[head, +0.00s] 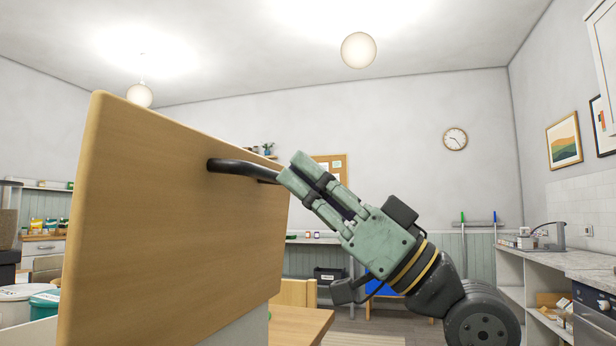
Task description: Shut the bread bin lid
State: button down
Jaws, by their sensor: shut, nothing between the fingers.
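The bread bin lid (170,225) is a large light-wood panel standing steeply raised at the left of the head view. A grey-white strip (245,328) shows under the lid's lower right edge, perhaps the bin's body. Most of the bin is out of view or hidden.
A wooden table or bench top (300,325) lies to the right below the lid. White and teal tubs (42,305) stand at the lower left. A counter with open shelves (530,285) runs along the right wall. The air around my gripper's upper right is clear.

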aim_at(243, 149)
jog(key=w+a+r+h+p, duration=0.1)
jog(key=a+p, duration=0.1)
jog(key=a, duration=0.1)
jog(key=a+r+g+h+p, duration=0.1)
jog(key=a+h+p, duration=0.1)
jog(key=p, duration=0.1)
jog(key=w+a+r+h+p, duration=0.1)
jog(key=a+r+p, duration=0.1)
jog(key=a+p, duration=0.1)
jog(key=shift+w+a+r+g+h, duration=0.1)
jog(key=shift+w+a+g+h, duration=0.2)
jog(key=shift+a+h, duration=0.1)
jog(key=w+a+f+g+h+p, duration=0.1)
jog(key=w+a+f+h+p, duration=0.15)
jog(key=a, duration=0.45)
jog(key=w+a+f+g+h+p, duration=0.1)
jog(key=w+a+f+h+p, duration=0.2)
jog(key=a, duration=0.4)
jog(key=w+a+f+b, duration=0.1)
jog(key=a+f, duration=0.6)
jog(key=f, duration=0.1)
jog(key=shift+w+a+b, duration=0.35)
jog(key=shift+a, duration=0.05)
jog(key=shift+r, duration=0.15)
